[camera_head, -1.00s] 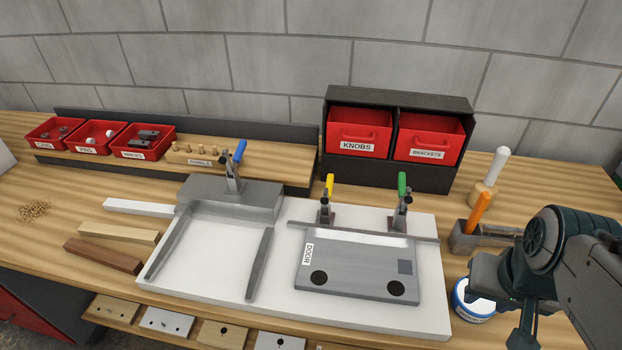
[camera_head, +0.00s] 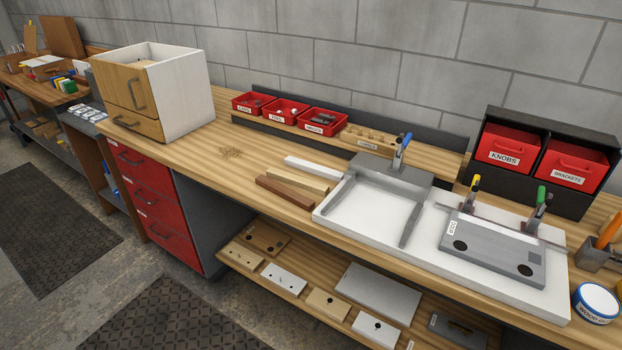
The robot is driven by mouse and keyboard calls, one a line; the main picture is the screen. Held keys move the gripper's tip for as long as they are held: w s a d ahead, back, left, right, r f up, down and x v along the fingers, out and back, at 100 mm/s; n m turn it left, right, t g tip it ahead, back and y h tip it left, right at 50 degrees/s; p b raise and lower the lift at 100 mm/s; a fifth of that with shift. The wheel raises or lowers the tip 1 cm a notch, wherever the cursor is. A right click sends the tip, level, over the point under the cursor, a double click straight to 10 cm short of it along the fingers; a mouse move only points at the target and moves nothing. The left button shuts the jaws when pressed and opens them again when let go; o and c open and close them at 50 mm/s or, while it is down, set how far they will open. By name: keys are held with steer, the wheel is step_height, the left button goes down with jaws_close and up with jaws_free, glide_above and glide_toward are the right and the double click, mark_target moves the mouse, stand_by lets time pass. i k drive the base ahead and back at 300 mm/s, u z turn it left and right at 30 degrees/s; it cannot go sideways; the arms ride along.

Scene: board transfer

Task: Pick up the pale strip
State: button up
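Three strips lie side by side on the wooden bench top, left of the white board (camera_head: 335,209). The pale wood strip (camera_head: 300,181) lies in the middle. A white strip (camera_head: 313,167) lies behind it and a dark brown strip (camera_head: 286,192) lies in front of it. The pale strip's right end is close to the white board's left edge; I cannot tell whether they touch. My gripper is not in view now.
A grey metal frame with a blue-handled clamp (camera_head: 402,150) and a grey DOOR panel (camera_head: 492,246) sit on the board. Red bins (camera_head: 288,112) stand behind. A drawer box (camera_head: 182,95) stands at left. Bench top left of the strips is mostly clear. A lower shelf (camera_head: 308,300) holds several plates.

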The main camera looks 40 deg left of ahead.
mark_target(321, 189)
steer(key=z, duration=0.9)
steer(key=i, duration=0.8)
steer(key=u, duration=3.25)
steer(key=i, duration=0.5)
steer(key=z, duration=0.3)
steer(key=k, duration=0.35)
steer(key=u, duration=1.4)
steer(key=i, duration=0.65)
steer(key=u, duration=0.2)
